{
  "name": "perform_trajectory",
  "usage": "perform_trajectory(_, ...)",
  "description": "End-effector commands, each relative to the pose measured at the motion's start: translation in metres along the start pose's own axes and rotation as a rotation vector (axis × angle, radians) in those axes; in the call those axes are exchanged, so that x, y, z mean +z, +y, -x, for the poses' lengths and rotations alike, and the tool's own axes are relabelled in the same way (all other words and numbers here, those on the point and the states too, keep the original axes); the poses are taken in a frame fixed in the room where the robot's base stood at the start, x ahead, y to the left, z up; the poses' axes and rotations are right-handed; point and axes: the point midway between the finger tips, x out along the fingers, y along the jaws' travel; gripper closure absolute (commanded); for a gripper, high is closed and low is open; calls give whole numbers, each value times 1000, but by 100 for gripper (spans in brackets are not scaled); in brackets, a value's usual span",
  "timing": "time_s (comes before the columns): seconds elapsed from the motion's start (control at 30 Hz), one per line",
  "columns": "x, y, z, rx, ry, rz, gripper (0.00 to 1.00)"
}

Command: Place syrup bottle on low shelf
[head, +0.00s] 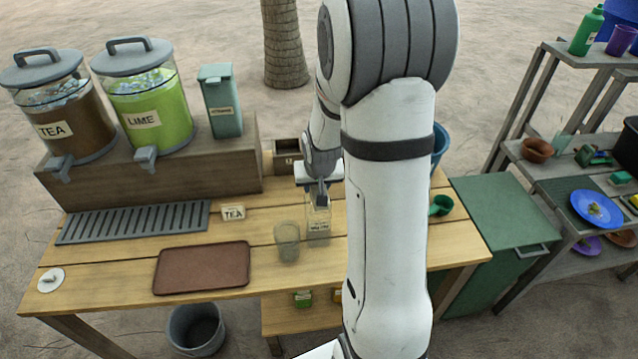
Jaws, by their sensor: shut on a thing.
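A clear bottle with a pale label, which looks like the syrup bottle (318,226), is upright at the middle of the wooden table (110,268). My gripper (320,198) is above it and shut on its narrow top. I cannot tell whether the bottle's base touches the table. A low wooden shelf (285,322) shows under the table's front edge, with a green-labelled item (303,299) and part of a yellow one on it. My arm hides the shelf's right part.
A clear cup (287,241) stands just left of the bottle. A green scoop (440,206) is at the right. A grey bucket (196,330) stands below the table.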

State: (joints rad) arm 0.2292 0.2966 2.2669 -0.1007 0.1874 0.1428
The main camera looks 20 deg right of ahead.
Motion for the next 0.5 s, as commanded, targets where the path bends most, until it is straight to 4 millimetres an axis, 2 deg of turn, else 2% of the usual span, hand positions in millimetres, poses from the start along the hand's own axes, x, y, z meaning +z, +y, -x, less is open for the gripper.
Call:
perform_trajectory(0.37,2,0,-5,0,1,-1,100)
perform_trajectory(0.4,1,0,-3,0,1,-1,61)
perform_trajectory(0.5,1,1,-3,0,1,-1,53)
